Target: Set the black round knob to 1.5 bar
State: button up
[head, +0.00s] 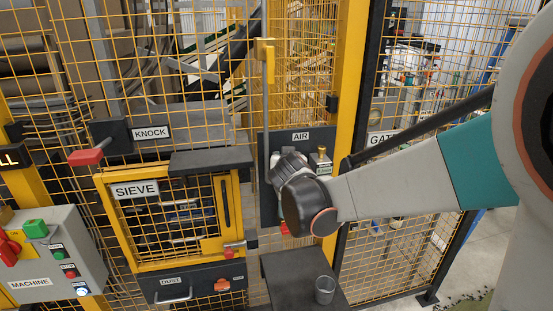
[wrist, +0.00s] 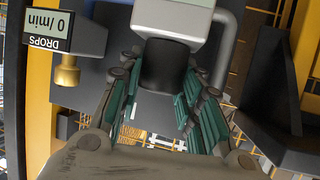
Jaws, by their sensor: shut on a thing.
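The black round knob (wrist: 165,65) shows in the wrist view, below a pale grey housing (wrist: 175,18) at the top middle. My gripper (wrist: 162,72) has its two teal-padded fingers on either side of the knob, shut on it. In the head view my gripper (head: 288,165) is at the dark panel under the AIR label (head: 301,136) and hides the knob there. No pressure reading can be made out in either view.
A DROPS display (wrist: 60,35) reading 0 /min, upside down, and a brass fitting (wrist: 67,72) sit left of the knob in the wrist view. Yellow mesh fencing surrounds the panel.

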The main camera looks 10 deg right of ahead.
jog(key=shift+r, duration=0.1)
jog(key=o, duration=0.8)
jog(key=v, duration=1.2)
jog(key=shift+s, duration=0.1)
